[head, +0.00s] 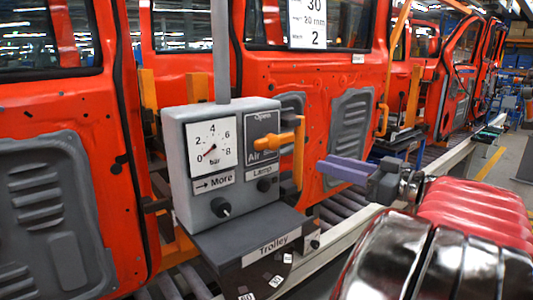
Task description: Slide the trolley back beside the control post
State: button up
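The control post (180,180) is a grey box with a pressure gauge, black knobs and an orange lever (275,143) on its right side. Below it juts a dark plate (235,240) with a label reading "Trolley" (266,249) and small white number tags under it. A small dark knob (313,244) sits right of the label. I cannot make out the trolley itself as a separate body. My gripper (322,168), with purple fingers, is to the right of the orange lever, apart from it in the picture. The fingers look close together; any gap is unclear. I see nothing held between them.
Orange car doors (50,110) hang in a row behind the post. A roller track (345,210) and a pale rail (330,250) run from the lower middle towards the upper right. An aisle with a yellow line (490,163) lies at the right.

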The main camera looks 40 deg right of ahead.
jog(key=x, duration=1.3)
jog(key=shift+w, duration=0.35)
jog(key=shift+a+f, duration=0.1)
jog(key=shift+c, duration=0.7)
grip_shut()
jog(key=shift+a, duration=0.2)
